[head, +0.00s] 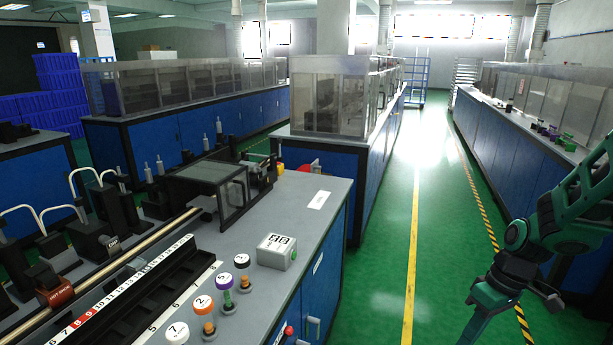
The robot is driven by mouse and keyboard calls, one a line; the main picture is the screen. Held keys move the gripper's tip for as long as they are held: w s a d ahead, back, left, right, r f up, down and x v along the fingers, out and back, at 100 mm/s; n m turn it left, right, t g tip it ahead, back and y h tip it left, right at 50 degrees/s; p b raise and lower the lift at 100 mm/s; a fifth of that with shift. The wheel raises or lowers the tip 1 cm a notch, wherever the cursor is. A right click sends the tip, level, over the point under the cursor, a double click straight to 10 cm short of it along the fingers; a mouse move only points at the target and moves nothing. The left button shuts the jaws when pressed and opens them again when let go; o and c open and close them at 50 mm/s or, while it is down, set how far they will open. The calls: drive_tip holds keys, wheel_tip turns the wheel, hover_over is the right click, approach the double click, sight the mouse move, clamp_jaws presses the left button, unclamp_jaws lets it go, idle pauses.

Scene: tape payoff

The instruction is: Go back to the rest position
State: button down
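My arm (560,225) is green and black and comes in from the right edge. It bends over the aisle floor and runs down out of the picture at the bottom right. I do not see my gripper's fingertips, so its opening and anything in it are hidden. The arm is apart from the grey-topped workbench (325,205) on the left, with open floor between them.
The bench holds a white box (276,251), numbered discs (203,305), a black slotted tray (150,290) and a clear-covered fixture (222,190). A long blue bench (500,135) lines the right side. The green aisle (400,270) between is clear.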

drive_tip(key=s+d+r+m+h, duration=0.1)
drive_tip(key=s+d+r+m, duration=0.2)
drive_tip(key=s+r+m, duration=0.2)
drive_tip(key=s+d+r+m+h, duration=0.1)
drive_tip(key=s+d+r+m, duration=0.2)
drive_tip(key=s+r+m, duration=0.3)
drive_tip(key=s+r, duration=0.2)
drive_tip(key=s, duration=0.3)
drive_tip(key=shift+s+d+m+t+h, duration=0.15)
drive_tip(key=shift+m+t+h, duration=0.15)
drive_tip(key=shift+t+h, duration=0.1)
drive_tip(key=shift+w+f, duration=0.3)
drive_tip(key=shift+w, duration=0.35)
